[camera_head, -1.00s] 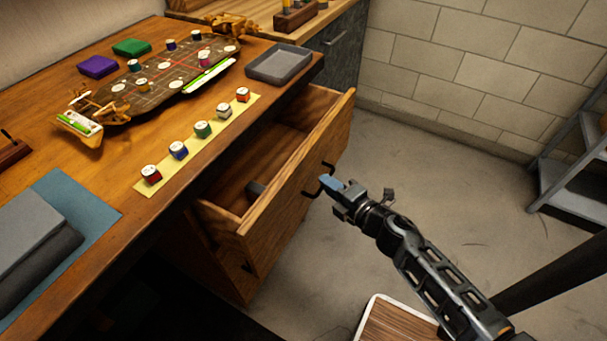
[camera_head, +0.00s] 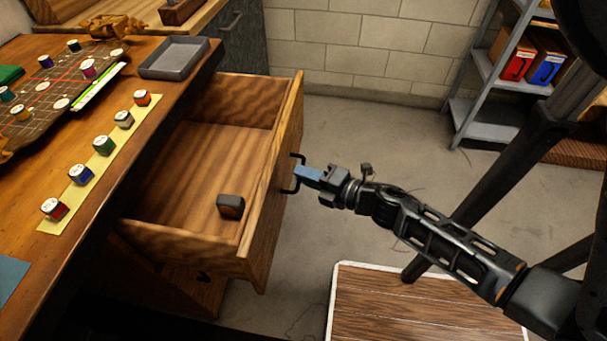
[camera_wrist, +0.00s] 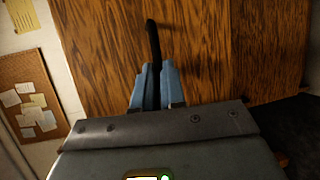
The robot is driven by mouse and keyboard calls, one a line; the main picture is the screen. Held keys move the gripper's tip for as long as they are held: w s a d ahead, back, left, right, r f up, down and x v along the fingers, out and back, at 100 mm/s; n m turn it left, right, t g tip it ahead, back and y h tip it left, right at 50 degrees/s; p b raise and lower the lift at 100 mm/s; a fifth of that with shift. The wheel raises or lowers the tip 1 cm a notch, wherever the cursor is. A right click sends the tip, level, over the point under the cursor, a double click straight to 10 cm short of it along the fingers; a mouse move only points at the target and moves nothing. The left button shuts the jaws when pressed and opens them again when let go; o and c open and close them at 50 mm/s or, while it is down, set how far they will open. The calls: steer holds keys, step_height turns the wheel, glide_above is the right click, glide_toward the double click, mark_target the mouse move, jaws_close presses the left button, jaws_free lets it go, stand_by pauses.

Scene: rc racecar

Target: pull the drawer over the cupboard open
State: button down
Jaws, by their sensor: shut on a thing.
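The wooden drawer (camera_head: 190,172) under the desk top stands well open, and I see its inside. A small dark block (camera_head: 231,206) lies on its floor near the front. The black bar handle (camera_head: 297,172) is on the drawer's front panel. My gripper (camera_head: 301,173) is shut on this handle from the right. In the wrist view the blue fingertips (camera_wrist: 151,86) close around the dark handle (camera_wrist: 153,42) in front of the drawer's wood face (camera_wrist: 195,55). The cupboard (camera_head: 190,290) below is mostly hidden under the drawer and in shadow.
The desk top (camera_head: 140,85) holds a grey tray (camera_head: 174,58), a game board and a row of several small coloured pieces on a yellow strip. A wood-topped panel (camera_head: 420,307) is low at the front. A metal shelf (camera_head: 490,80) stands at the back right.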

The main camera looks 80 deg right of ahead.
steer(key=c, duration=1.2)
jaws_free()
steer(key=b+v, duration=0.1)
steer(key=v, duration=0.7)
steer(key=shift+w, duration=0.1)
steer(key=shift+a, duration=0.1)
